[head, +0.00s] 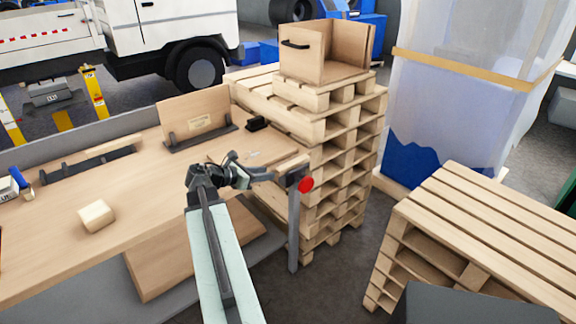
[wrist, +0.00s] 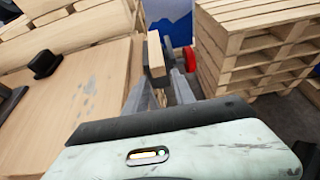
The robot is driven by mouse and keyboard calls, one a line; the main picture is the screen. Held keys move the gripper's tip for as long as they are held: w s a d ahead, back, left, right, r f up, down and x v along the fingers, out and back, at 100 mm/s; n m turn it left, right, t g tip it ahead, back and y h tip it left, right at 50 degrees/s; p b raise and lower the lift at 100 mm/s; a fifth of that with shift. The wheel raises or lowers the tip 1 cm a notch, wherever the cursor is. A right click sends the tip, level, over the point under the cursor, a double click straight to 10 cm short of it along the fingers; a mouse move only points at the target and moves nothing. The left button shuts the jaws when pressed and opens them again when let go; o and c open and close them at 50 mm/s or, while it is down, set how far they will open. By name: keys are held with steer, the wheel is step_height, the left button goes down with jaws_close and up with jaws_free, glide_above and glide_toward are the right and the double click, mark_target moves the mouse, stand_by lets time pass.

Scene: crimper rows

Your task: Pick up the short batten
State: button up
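The short batten (head: 290,164) is a small pale wooden bar near the bench's right end, at the head of a grey post with a red knob. It also shows in the wrist view (wrist: 156,56), its near end just ahead of my fingers. My gripper (head: 272,178) reaches toward it from the left at about its height. In the wrist view my gripper (wrist: 160,84) has its fingers apart, with a gap between them. Whether either finger touches the batten I cannot tell.
The grey post with its red knob (head: 306,184) stands close beside my gripper. A pallet stack (head: 340,150) carrying an open wooden box (head: 304,56) rises just behind. The workbench (head: 150,205) holds a wooden block (head: 97,216), an upright board (head: 195,115) and a black item (head: 257,124).

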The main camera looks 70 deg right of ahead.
mark_target(277, 171)
steer(key=b+x, duration=0.1)
steer(key=x, duration=0.5)
steer(key=shift+d+b, duration=0.15)
steer(key=shift+b, duration=0.2)
steer(key=shift+w+r, duration=0.1)
steer(key=shift+r, duration=0.05)
jaws_close()
